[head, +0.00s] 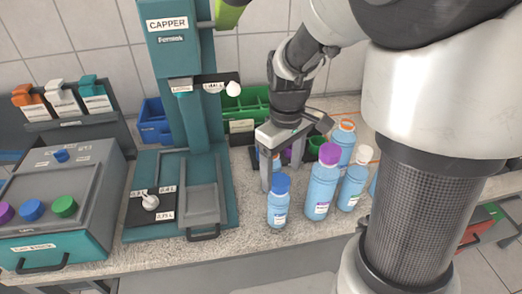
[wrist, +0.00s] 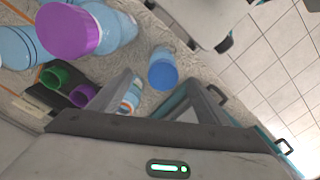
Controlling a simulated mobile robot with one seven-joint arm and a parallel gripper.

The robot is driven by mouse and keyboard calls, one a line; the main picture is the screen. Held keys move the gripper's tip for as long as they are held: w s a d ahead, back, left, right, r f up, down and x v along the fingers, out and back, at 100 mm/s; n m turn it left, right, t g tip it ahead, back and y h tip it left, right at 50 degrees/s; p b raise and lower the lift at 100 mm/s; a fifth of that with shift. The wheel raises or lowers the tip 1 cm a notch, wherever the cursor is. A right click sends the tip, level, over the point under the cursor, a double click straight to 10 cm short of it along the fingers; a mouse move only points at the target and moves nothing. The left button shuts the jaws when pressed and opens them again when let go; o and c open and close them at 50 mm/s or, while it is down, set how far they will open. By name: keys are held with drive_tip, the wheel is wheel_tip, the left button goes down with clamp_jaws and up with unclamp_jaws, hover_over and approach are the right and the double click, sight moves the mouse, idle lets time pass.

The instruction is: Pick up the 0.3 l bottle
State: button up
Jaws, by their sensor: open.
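Several light-blue bottles stand on the counter, and I cannot read their sizes. The smallest fully visible one has a blue cap (head: 278,208); it stands upright in front of my gripper (head: 281,176). In the wrist view this blue-capped bottle (wrist: 162,70) appears beyond the fingers, apart from them. My gripper is open and points down, with nothing held. Another small bottle (wrist: 130,97) is partly hidden by a finger. A taller purple-capped bottle (head: 321,190) stands right of the blue-capped one and also shows in the wrist view (wrist: 72,30).
The teal capper (head: 185,105) stands at the left, beside a grey control box (head: 60,205). Green bins (head: 248,103) are behind my gripper. The counter's front edge is close.

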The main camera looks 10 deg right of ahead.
sight(282, 178)
wheel_tip(282, 178, down, 5)
drive_tip(key=shift+r, duration=0.1)
drive_tip(key=shift+s+a+f+b, duration=0.1)
drive_tip(key=shift+a+f+b, duration=0.1)
drive_tip(key=shift+f, duration=1.15)
drive_tip(key=shift+a+f+b, duration=0.1)
drive_tip(key=shift+f+b, duration=0.05)
drive_tip(key=shift+f, duration=1.2)
drive_tip(key=c, duration=1.4)
